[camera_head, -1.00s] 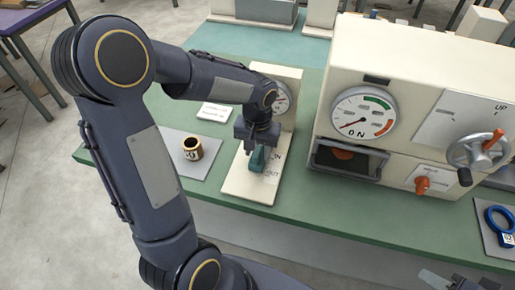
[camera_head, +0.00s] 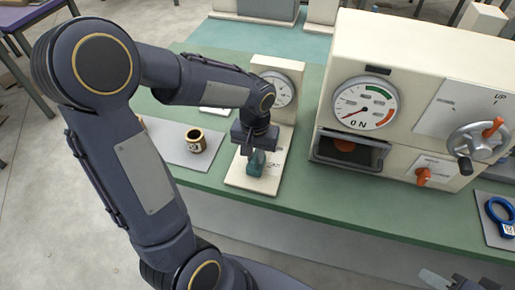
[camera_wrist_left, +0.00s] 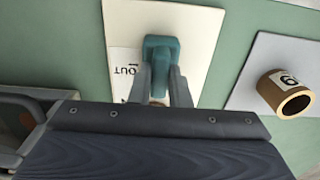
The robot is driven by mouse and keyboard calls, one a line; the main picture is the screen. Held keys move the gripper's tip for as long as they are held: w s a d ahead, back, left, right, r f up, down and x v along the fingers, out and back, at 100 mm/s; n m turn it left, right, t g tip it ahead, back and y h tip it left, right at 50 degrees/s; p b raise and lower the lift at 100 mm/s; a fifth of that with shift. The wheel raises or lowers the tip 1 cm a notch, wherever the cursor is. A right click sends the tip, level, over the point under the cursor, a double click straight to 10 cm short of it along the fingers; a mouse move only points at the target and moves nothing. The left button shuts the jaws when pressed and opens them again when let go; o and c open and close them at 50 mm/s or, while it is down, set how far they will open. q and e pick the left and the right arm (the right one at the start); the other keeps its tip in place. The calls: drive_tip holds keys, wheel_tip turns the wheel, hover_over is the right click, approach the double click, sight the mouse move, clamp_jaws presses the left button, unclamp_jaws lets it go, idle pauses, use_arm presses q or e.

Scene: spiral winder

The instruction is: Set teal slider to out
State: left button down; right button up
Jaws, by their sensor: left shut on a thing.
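The teal slider (camera_head: 256,164) sits on a cream base plate (camera_head: 236,180), near the plate's front end. In the left wrist view the slider (camera_wrist_left: 160,56) lies beside a white label reading OUT (camera_wrist_left: 125,70). My left gripper (camera_head: 256,146) is over the slider from above. In the left wrist view its two fingers (camera_wrist_left: 160,86) close on the slider's near part. The slider's track is mostly hidden. My right gripper (camera_head: 450,281) only partly shows at the bottom right edge, away from the slider; its jaws are unclear.
A small dial (camera_head: 280,90) stands at the plate's back. A brass ring (camera_head: 196,141) lies on a grey mat to the left. A large cream machine (camera_head: 412,95) with gauge and handwheel (camera_head: 478,150) stands at right. A blue ring (camera_head: 498,215) lies far right.

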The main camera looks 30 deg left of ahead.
use_arm(q)
drive_tip(key=shift+s+d, duration=0.2)
drive_tip(key=shift+s, duration=0.7)
drive_tip(key=c, duration=1.4)
unclamp_jaws()
drive_tip(key=shift+o, duration=0.2)
drive_tip(key=shift+w, duration=0.1)
drive_tip(key=shift+r, duration=0.4)
wheel_tip(320, 180, up, 7)
